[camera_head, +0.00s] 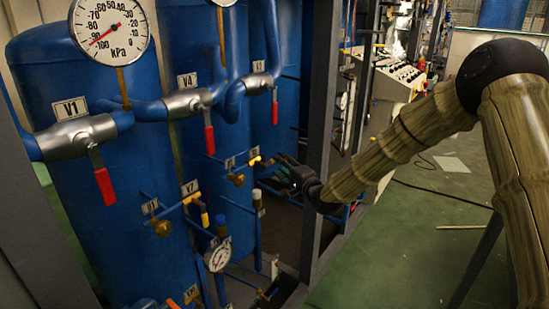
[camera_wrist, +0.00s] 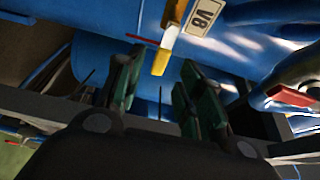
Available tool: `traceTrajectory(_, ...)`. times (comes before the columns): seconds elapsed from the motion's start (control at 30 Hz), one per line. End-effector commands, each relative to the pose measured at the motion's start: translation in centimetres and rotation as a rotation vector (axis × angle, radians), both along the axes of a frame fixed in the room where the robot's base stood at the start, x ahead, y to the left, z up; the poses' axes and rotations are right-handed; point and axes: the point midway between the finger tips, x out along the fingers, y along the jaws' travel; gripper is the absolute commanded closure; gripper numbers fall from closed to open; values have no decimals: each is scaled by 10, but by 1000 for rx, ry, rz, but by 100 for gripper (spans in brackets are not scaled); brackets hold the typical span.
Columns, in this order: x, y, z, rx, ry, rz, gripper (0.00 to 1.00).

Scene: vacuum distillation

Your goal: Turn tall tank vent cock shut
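A small cock with a yellow handle (camera_wrist: 160,61) shows in the wrist view, beside a label reading V8 (camera_wrist: 203,17) on a blue pipe. The handle points down toward my gripper. My gripper (camera_wrist: 160,82) is open, with one dark green finger on each side of the handle's end. I see no clear contact. In the head view my gripper (camera_head: 284,171) is just right of the yellow handle (camera_head: 264,162), which sits in front of the blue tanks. The label there is too small to read surely.
Other valves stand close by: red-handled V1 (camera_head: 104,187) and V4 (camera_head: 209,140), and yellow-handled V7 (camera_head: 204,214). A pressure gauge (camera_head: 218,257) is below. A grey frame post (camera_head: 322,120) stands right beside my wrist. Green floor (camera_head: 430,220) is open at the right.

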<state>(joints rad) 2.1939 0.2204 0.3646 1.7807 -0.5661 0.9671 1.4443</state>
Motion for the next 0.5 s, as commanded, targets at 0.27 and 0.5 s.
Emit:
traceTrajectory(0.27, 34, 21, 1, -1, 0, -1, 62)
traceTrajectory(0.5, 46, 28, -1, -1, 1, -1, 62)
